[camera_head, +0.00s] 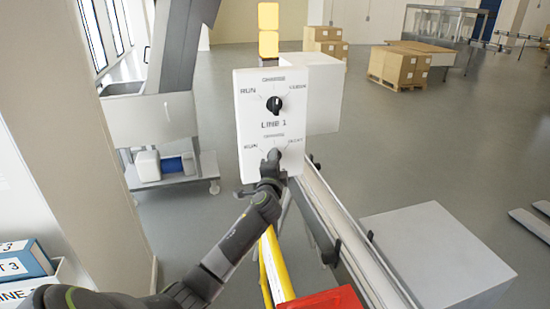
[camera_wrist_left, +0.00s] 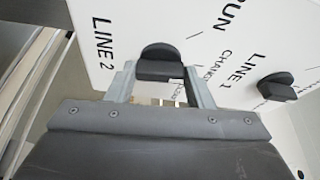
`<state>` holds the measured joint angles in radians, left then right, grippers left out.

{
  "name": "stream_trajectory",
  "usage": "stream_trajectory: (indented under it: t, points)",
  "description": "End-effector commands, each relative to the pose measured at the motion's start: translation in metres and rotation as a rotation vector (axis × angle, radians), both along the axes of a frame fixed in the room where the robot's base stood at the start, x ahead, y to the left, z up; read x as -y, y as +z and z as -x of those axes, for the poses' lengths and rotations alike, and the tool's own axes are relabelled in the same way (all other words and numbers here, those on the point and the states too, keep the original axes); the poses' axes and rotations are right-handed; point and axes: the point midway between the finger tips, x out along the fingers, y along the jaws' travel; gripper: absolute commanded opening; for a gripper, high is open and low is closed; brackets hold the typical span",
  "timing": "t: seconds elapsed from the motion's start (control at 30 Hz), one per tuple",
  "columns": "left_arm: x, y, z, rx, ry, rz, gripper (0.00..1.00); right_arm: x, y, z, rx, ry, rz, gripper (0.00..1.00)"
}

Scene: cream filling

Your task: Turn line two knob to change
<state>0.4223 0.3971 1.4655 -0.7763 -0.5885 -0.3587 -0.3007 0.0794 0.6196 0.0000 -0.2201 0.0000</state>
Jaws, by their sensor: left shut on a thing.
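A white control panel (camera_head: 257,134) faces me in the head view, with a black line one knob (camera_head: 274,104) above and the line two knob below. My left gripper (camera_head: 272,162) reaches up to the lower knob and mostly covers it there. In the left wrist view, the dark line two knob (camera_wrist_left: 158,58) sits between the two fingers of my left gripper (camera_wrist_left: 160,78), beside the "LINE 2" print. The fingers are shut on it. The line one knob (camera_wrist_left: 277,86) is to the right, clear of the fingers. My right gripper is not in view.
A white box (camera_head: 312,92) adjoins the panel's right side, and a yellow lamp stack (camera_head: 268,28) stands above it. A conveyor rail (camera_head: 345,225) runs below right, near a grey box (camera_head: 440,255). A red object (camera_head: 325,299) lies at the bottom. A wall column (camera_head: 75,130) stands at left.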

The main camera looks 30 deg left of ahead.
Motion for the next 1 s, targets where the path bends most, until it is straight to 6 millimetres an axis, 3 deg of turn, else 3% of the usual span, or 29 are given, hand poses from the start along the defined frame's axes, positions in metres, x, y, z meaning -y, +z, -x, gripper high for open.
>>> stream_trajectory:
  t: [0.3,0.83,0.87,1.0]
  points:
    - [-0.0005,0.0,0.0002,-0.094,0.001,-0.078,0.24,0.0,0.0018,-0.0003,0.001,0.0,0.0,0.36]
    - [-0.0006,-0.0003,0.0004,-0.112,0.002,-0.094,0.24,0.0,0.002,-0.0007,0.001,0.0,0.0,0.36]
    - [-0.0006,-0.0003,0.0004,-0.112,0.002,-0.094,0.51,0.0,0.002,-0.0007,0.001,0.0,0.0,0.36]
    - [-0.0005,0.0001,0.0002,-0.111,0.002,-0.094,0.69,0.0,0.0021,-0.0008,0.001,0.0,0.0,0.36]
